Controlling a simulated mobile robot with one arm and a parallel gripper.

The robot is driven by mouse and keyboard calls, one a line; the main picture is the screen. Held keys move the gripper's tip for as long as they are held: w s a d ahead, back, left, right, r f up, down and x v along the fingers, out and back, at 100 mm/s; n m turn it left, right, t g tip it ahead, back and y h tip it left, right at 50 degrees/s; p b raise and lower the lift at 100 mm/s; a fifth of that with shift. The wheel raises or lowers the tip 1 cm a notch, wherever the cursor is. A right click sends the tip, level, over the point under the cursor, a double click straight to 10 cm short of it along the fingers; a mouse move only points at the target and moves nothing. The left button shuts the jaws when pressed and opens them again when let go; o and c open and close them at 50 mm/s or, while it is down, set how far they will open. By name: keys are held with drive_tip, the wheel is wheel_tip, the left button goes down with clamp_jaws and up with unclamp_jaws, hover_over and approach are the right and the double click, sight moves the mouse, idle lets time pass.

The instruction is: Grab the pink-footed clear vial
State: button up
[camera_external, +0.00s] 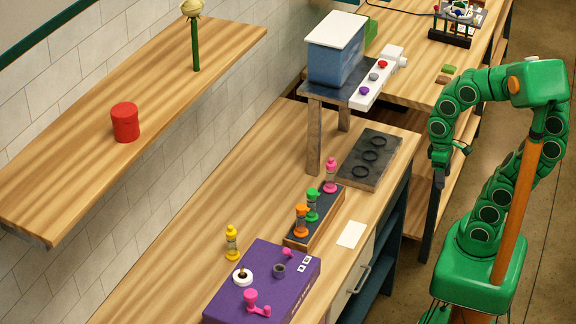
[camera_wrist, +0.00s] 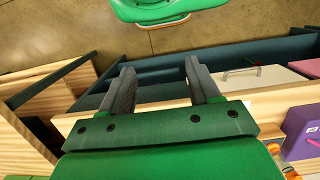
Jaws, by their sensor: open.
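The pink-footed clear vial (camera_external: 331,176) stands upright at the far end of a small dark-topped wooden rack (camera_external: 296,241), with a pink cap on top. An orange vial (camera_external: 301,221) and a green vial (camera_external: 312,206) stand in the same rack, nearer the camera. My gripper (camera_external: 438,183) hangs to the right of the vial, beyond the bench's front edge, well apart from it. In the wrist view my gripper (camera_wrist: 160,72) has its two fingers spread with nothing between them. The pink-footed vial cannot be made out there; an orange piece (camera_wrist: 274,149) shows at the lower right.
A purple box (camera_external: 232,292) with pink parts stands near the rack, with a yellow vial (camera_external: 232,244) beside it. A dark plate with rings (camera_external: 384,150) lies behind the rack. A small table (camera_external: 314,140) carries a blue bin (camera_external: 336,57). A white card (camera_external: 351,235) lies at the front.

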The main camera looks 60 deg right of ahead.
drive_tip(key=shift+d, duration=0.1)
drive_tip(key=w+a+f+m+y, duration=0.3)
drive_tip(key=w+a+m+y, duration=0.1)
drive_tip(key=w+a, duration=0.2)
drive_tip(key=m+t+y, duration=0.8)
drive_tip(key=m+t, duration=0.1)
drive_tip(key=m, duration=1.1)
approach(329, 182)
wheel_tip(329, 182, down, 2)
drive_tip(key=w, duration=0.2)
drive_tip(key=shift+s+x, duration=0.15)
drive_tip(key=shift+x, duration=1.3)
drive_tip(key=shift+s+x, duration=0.15)
drive_tip(key=shift+x, duration=2.5)
